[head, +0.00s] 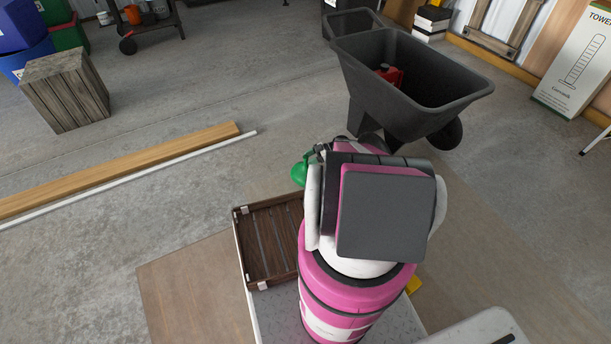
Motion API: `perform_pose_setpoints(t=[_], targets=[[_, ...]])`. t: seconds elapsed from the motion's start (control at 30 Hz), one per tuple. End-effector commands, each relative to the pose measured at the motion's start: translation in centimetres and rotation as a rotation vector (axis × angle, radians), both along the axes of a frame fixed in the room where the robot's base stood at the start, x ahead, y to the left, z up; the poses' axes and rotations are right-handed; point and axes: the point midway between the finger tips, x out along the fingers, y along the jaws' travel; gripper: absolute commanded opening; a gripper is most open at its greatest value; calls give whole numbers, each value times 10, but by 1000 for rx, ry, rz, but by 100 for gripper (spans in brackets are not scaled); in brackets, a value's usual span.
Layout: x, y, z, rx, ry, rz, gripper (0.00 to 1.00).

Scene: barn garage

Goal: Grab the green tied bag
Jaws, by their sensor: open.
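A green thing (301,173), likely the green tied bag, shows only in part just left of my arm. It is near the far right corner of a brown slatted wooden tray (243,250). My arm hides the rest of it, and I cannot tell what it rests on. My gripper (321,151) shows only as small dark parts at the upper left of my wrist, close beside the green thing. It is open. My arm hides most of it, so I cannot tell whether it touches the green thing.
The tray lies on a pale speckled tabletop (275,315). A yellow thing (413,285) peeks out right of my arm. A black wheelbarrow (405,85) holding a red can (389,75) stands behind. Wooden planks (120,168) and a white pipe lie on the floor at left.

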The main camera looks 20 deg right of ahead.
Motion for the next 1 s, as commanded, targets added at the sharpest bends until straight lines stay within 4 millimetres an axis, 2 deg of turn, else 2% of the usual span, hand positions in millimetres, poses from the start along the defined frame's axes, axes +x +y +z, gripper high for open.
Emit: perform_pose_setpoints(t=[0.33,0.6,0.77,0.8,1.0], targets=[[3,40,-18,0,1,2,55],[4,44,-20,-1,0,0,55],[4,43,-19,-1,0,0,3],[4,43,-19,-1,0,0,0],[4,43,-19,0,0,0,0]])
